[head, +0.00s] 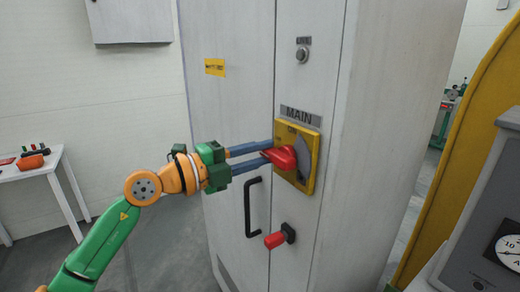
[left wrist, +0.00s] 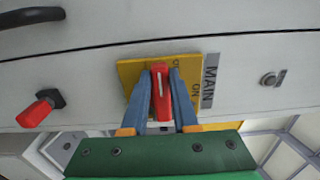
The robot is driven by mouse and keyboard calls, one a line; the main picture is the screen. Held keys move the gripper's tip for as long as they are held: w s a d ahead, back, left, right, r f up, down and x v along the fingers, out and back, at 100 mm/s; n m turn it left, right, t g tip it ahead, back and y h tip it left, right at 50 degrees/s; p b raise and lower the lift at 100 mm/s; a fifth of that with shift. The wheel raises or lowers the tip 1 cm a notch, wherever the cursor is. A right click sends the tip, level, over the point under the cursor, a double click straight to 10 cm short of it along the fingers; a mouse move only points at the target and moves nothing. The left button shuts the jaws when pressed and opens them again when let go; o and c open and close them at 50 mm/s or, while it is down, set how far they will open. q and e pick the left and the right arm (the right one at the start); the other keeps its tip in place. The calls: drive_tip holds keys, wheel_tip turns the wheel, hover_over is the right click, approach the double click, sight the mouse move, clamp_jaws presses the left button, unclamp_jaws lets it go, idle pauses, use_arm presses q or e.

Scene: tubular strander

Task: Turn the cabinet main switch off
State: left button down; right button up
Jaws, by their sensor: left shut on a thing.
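The cabinet main switch has a red handle (head: 282,158) on a yellow plate (head: 308,176), under a label reading MAIN (head: 300,116). My left gripper (head: 268,152) reaches in from the left and is shut on the red handle. In the left wrist view the handle (left wrist: 161,92) lies between the two blue fingers (left wrist: 162,100). The yellow plate (left wrist: 128,76) is partly hidden behind the fingers. Markings on the plate are only partly readable; ON shows near the MAIN label. My right gripper is out of view.
The grey cabinet (head: 235,100) has a black door handle (head: 250,208), a red knob (head: 276,239) below the switch and a small round button (head: 302,54) above. A table with tools (head: 28,168) stands left. A gauge box (head: 485,235) and yellow frame (head: 470,110) stand right.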

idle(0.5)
use_arm(q)
drive_tip(key=c, duration=0.7)
unclamp_jaws()
drive_tip(key=b+v, duration=0.3)
drive_tip(key=v, duration=0.4)
drive_tip(key=shift+b, duration=0.4)
